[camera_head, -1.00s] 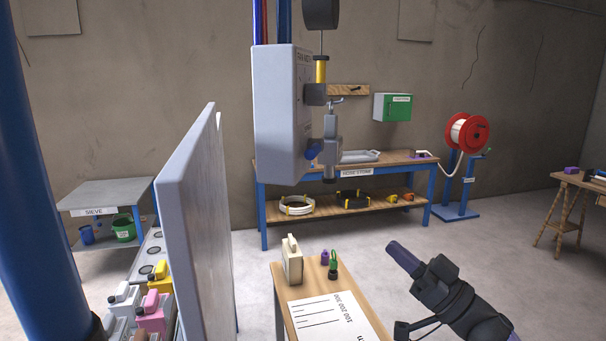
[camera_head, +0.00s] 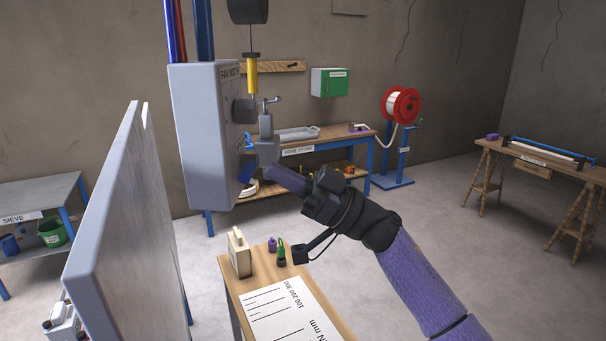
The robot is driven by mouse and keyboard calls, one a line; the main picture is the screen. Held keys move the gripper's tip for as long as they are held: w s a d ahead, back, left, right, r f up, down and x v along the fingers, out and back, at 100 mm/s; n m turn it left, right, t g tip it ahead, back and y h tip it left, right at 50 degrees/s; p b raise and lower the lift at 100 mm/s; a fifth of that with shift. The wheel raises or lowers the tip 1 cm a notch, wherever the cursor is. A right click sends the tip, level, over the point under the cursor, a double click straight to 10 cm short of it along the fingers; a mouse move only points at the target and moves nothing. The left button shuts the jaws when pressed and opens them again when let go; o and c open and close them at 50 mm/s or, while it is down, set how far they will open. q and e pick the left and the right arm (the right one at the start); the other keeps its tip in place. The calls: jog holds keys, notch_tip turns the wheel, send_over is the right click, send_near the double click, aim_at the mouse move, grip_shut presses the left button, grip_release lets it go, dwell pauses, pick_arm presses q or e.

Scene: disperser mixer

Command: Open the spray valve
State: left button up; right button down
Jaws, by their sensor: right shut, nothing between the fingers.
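A grey box labelled as a fan motor (camera_head: 205,125) hangs at centre left. At its right side is a grey valve-like body (camera_head: 266,128) with a small lever (camera_head: 270,101) on top; I take this to be the spray valve. A blue handle (camera_head: 248,143) shows beside it, by the box. My right gripper (camera_head: 272,174) is shut and empty. Its fingertips are just below the grey body and overlap its lower end in the picture; I cannot tell whether they touch. My left gripper is not in view.
A tall grey panel (camera_head: 115,215) stands at the left. A small wooden table (camera_head: 236,288) below holds a cream container (camera_head: 239,254) and small bottles. Behind are the hose-store bench (camera_head: 345,142) and a red reel (camera_head: 402,104).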

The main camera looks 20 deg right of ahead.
aim_at(249, 169)
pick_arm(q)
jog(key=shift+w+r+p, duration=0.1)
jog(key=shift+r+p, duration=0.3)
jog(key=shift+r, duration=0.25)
pick_arm(e)
jog(key=shift+x, duration=1.65)
jog(key=shift+s, duration=0.15)
jog(key=shift+f, duration=0.15)
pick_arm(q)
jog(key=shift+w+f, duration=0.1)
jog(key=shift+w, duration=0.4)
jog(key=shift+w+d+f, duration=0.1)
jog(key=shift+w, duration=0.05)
pick_arm(e)
jog(key=shift+d+f, duration=0.1)
jog(key=shift+d, duration=0.05)
